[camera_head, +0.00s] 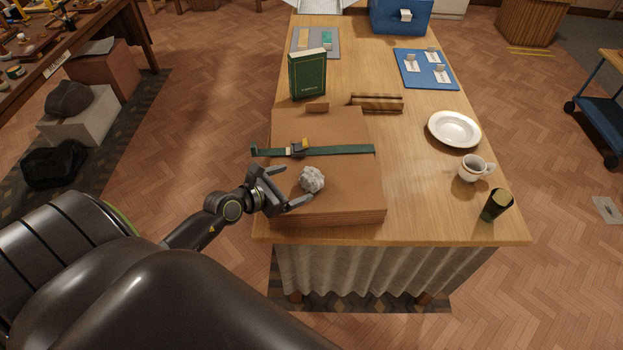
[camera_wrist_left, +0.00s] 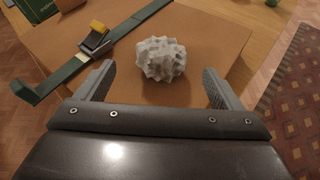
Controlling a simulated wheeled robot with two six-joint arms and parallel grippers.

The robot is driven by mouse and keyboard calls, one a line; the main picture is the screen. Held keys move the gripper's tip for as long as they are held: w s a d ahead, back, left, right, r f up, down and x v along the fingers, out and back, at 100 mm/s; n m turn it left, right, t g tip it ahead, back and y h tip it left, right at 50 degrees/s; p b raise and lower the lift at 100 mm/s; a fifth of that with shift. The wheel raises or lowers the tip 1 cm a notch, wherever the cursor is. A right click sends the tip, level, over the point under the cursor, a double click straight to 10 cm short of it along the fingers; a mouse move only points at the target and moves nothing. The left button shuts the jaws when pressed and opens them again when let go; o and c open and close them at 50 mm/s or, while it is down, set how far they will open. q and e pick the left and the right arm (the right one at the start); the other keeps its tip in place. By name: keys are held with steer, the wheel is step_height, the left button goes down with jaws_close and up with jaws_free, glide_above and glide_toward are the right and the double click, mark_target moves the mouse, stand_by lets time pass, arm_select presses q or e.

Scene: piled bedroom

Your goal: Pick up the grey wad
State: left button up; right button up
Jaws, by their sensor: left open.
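The grey wad (camera_head: 311,179) is a crumpled, lumpy ball. It rests on top of a flat brown cardboard box (camera_head: 345,193) near the front left of the wooden table. In the left wrist view the wad (camera_wrist_left: 161,59) sits ahead of and between my two fingers, a little beyond their tips. My left gripper (camera_head: 284,188) is open and empty, just left of the wad; it also shows in the left wrist view (camera_wrist_left: 158,83). My right gripper is in neither view.
A green strap (camera_head: 340,151) with a yellow-topped buckle crosses the box behind the wad. A green book (camera_head: 308,75) stands upright behind the box. A white plate (camera_head: 454,130), a cup (camera_head: 472,169) and a dark tumbler (camera_head: 496,205) stand on the right of the table.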

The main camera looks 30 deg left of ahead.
mark_target(303, 181)
arm_select(q)
steer(key=shift+f+x, duration=0.2)
steer(key=shift+x, duration=1.7)
steer(key=shift+f+x, duration=0.2)
steer(key=shift+x, duration=1.7)
steer(key=shift+s+a, duration=0.15)
steer(key=c, duration=1)
steer(key=shift+r, duration=0.1)
steer(key=shift+c, duration=0.3)
